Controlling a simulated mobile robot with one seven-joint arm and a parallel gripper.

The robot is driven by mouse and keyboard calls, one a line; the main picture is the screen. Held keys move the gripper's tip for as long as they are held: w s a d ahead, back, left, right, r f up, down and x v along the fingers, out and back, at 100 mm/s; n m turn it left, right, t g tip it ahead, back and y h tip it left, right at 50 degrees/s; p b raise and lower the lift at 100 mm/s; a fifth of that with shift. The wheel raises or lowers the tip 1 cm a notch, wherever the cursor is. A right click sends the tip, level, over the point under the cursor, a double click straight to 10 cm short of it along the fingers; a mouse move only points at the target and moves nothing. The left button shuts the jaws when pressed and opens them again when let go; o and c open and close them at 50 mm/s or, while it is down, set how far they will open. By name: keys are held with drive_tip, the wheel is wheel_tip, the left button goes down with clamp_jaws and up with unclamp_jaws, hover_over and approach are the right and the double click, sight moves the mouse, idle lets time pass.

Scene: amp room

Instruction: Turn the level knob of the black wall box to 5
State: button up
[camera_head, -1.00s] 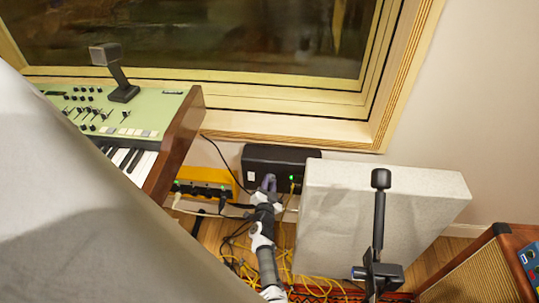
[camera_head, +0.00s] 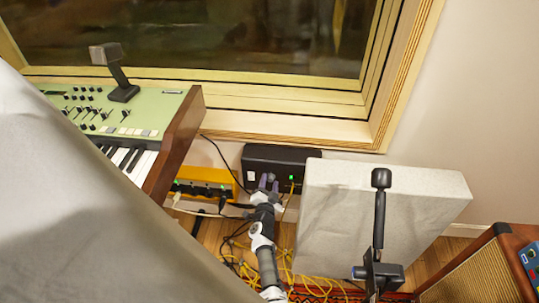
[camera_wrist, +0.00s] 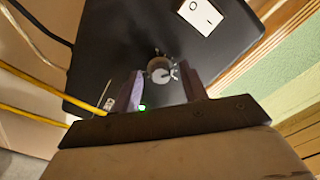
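The black wall box (camera_head: 300,160) sits low on the wall under the window, with a white switch at its left. In the wrist view its dark face (camera_wrist: 115,40) fills the upper middle. The level knob (camera_wrist: 160,70), round with a pale grey face, shows there with small marks around it; I cannot read its setting. My gripper (camera_head: 268,181) is in front of the box. In the wrist view my gripper (camera_wrist: 161,88) is open, one finger on each side of the knob, with visible gaps. In the head view the knob is hidden or too small to tell.
A green light (camera_wrist: 142,108) glows on the box near the left finger. A yellow cable (camera_wrist: 35,113) runs to the box. An orange unit (camera_head: 205,185) and green keyboard (camera_head: 120,113) stand left. A grey panel (camera_head: 345,215) stands close on the right. Cables lie on the floor.

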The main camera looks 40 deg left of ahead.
wheel_tip(320, 180, up, 20)
drive_tip(key=p, duration=1.4)
